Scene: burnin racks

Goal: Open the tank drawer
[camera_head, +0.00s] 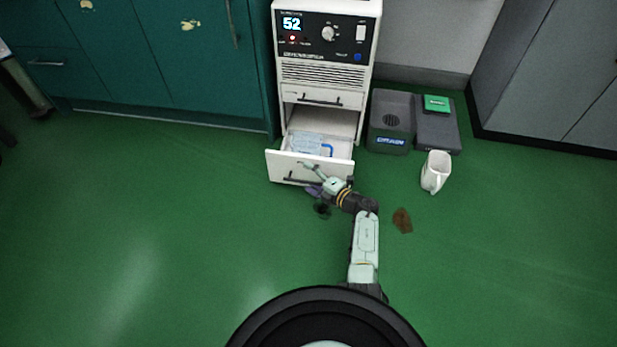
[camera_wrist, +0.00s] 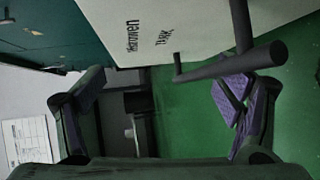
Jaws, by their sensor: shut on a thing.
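The white tank drawer (camera_head: 279,163) is the lower drawer of the white cabinet unit and stands pulled out, showing a clear container with a blue part (camera_head: 326,150) inside. Its dark bar handle (camera_head: 296,179) is on the front face. In the wrist view the drawer front (camera_wrist: 150,22) fills the top, with dark lettering and the bar handle (camera_wrist: 230,64). My gripper (camera_head: 316,195) is at the right part of the handle. In the wrist view my gripper (camera_wrist: 160,88) has its purple-padded right finger against the bar. The exact contact is partly hidden.
A closed upper drawer (camera_head: 310,95) sits below the control panel showing 52. Green floor is clear at left.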

